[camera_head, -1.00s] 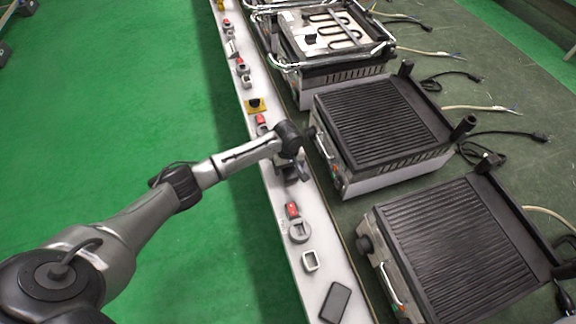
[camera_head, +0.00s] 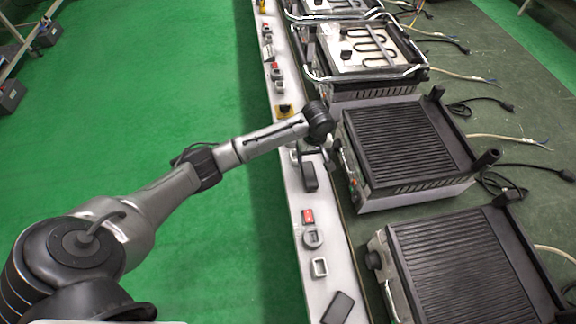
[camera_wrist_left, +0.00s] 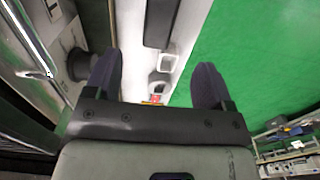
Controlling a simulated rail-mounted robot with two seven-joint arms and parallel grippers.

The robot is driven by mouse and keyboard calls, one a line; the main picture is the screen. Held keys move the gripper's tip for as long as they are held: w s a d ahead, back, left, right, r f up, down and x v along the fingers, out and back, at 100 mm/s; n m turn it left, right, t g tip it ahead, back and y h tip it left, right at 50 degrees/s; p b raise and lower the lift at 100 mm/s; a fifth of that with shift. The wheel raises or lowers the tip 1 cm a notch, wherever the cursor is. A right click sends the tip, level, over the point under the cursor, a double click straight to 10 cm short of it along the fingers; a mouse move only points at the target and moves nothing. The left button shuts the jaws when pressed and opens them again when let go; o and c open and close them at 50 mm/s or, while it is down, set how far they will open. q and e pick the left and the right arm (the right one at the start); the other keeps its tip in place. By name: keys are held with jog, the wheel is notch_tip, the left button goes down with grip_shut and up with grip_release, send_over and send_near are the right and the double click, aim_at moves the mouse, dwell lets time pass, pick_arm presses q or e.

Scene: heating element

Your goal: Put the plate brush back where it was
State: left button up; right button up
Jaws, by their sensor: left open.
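My left gripper (camera_head: 315,170) is over the narrow white ledge in the head view, beside the middle grill. In the left wrist view its two dark fingers (camera_wrist_left: 156,66) are wide apart with nothing held between them. A dark rectangular block (camera_head: 338,307) lies on the near end of the ledge, apart from the gripper. It also shows at the top of the left wrist view (camera_wrist_left: 160,22). I cannot tell whether this block is the plate brush; no bristles or handle are visible. My right gripper is not in view.
A white square ring (camera_head: 320,267), a grey round part (camera_head: 313,238) and a red switch (camera_head: 308,216) lie along the ledge. The middle grill (camera_head: 408,145) and near grill (camera_head: 470,265) stand close on the right. Green floor (camera_head: 150,90) is open on the left.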

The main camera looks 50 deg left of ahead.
pick_arm(q)
jog(key=s+d+f+m, duration=0.2)
jog(key=s+d+m, duration=0.1)
jog(key=s+d, duration=0.1)
jog(key=s+d+f+m+t+h, duration=0.1)
jog(key=s+d+f+m, duration=0.2)
jog(key=s+d, duration=0.2)
jog(key=s+d+f+m, duration=0.3)
jog(key=s+d, duration=0.1)
jog(key=s, duration=0.4)
jog(key=shift+d+t, duration=0.2)
jog(key=shift+t, duration=0.2)
jog(key=s+r+m+t, duration=0.1)
jog(key=s+r+m, duration=0.1)
jog(key=s, duration=0.6)
jog(key=s+a+r+m, duration=0.1)
jog(key=s+r+m, duration=0.1)
jog(key=s, duration=0.6)
jog(key=shift+r+m+t+y, duration=0.4)
jog(key=shift+r, duration=0.1)
jog(key=shift+a, duration=0.1)
notch_tip(320, 180, up, 44)
jog(key=p, duration=4.4)
jog(key=shift+r, duration=0.15)
